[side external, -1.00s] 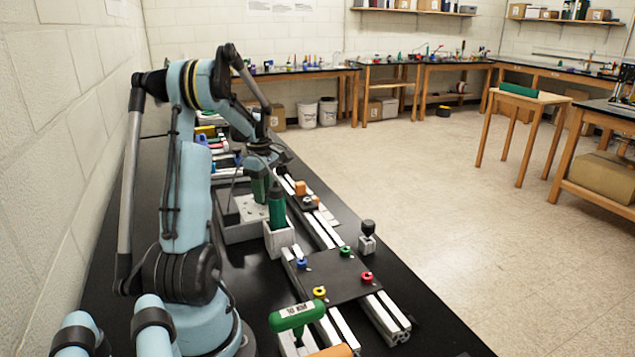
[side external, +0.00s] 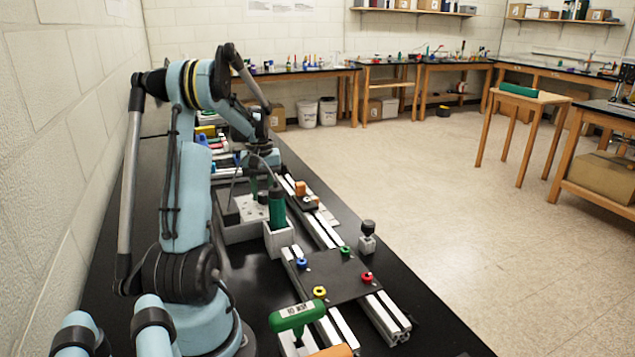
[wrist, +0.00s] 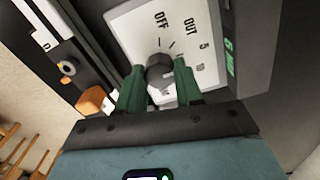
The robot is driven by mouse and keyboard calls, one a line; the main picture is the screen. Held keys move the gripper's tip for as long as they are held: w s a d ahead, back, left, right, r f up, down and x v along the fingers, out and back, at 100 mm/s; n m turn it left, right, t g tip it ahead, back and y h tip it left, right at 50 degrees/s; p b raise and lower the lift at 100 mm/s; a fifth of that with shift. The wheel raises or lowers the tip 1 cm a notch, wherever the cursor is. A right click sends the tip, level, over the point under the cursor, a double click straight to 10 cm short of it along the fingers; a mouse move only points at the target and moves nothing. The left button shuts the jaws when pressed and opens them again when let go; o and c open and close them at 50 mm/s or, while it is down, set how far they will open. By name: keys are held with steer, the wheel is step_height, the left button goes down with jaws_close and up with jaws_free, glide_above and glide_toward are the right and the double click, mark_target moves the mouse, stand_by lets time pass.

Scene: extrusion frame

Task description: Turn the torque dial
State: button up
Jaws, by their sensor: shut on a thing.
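The torque dial (wrist: 160,72) is a grey round knob on a white panel (wrist: 190,22) marked OFF, OUT, 5 and another number. In the wrist view my gripper (wrist: 159,75) has its green fingers on both sides of the knob, shut on it. Part of the panel's lettering is hidden behind the fingers. In the side external view my gripper (side external: 254,186) is low over the panel box (side external: 238,233), and the knob is hidden there. A green screwdriver (side external: 277,208) stands upright in a light grey holder (side external: 279,240) just in front of the box.
Aluminium rails (side external: 322,232) run along the bench, with an orange block (side external: 300,188) beside the gripper. A dark plate (side external: 336,277) carries coloured rings. A green T-handle tool (side external: 297,317) stands nearer. Bare black bench (side external: 440,325) lies at the front right.

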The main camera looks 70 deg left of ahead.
mark_target(263, 193)
steer(key=m, duration=0.7)
stand_by(0.6)
steer(key=o, duration=1)
steer(key=shift+o, duration=0.2)
steer(key=shift+r, duration=0.1)
step_height(263, 193, up, 12)
